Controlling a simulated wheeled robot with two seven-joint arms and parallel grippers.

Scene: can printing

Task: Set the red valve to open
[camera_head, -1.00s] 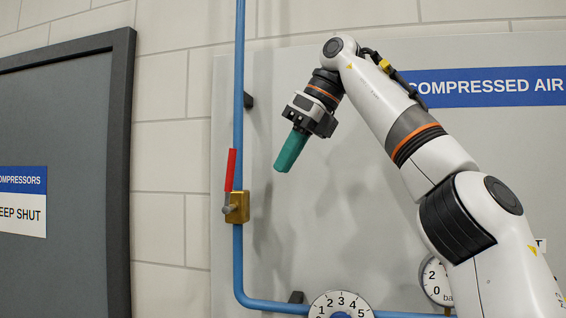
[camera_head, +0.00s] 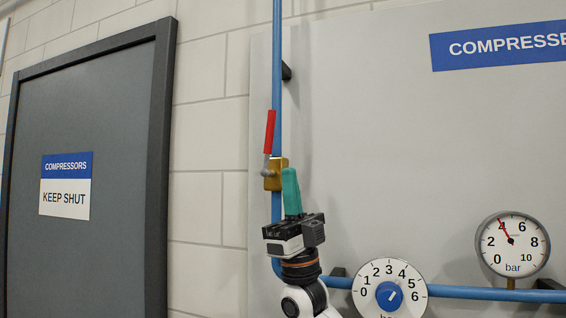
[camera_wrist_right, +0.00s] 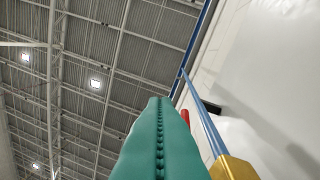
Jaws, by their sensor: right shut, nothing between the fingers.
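The red valve handle (camera_head: 269,132) points up from the brass valve body (camera_head: 276,174), close to in line with the vertical blue pipe (camera_head: 277,70) and slightly tilted. My right gripper (camera_head: 290,170) is shut and empty. Its teal fingers point up, and their tips overlap the right side of the brass body in the head view; whether they touch it I cannot tell. In the right wrist view the fingers (camera_wrist_right: 160,102) fill the middle and hide most of the red handle (camera_wrist_right: 185,117). The brass body (camera_wrist_right: 232,168) shows at lower right. My left gripper is not in view.
A round dial with a blue knob (camera_head: 390,297) and a pressure gauge (camera_head: 512,245) sit at lower right. The blue pipe bends right beneath the valve. A grey door (camera_head: 100,130) with a "KEEP SHUT" sign is at left.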

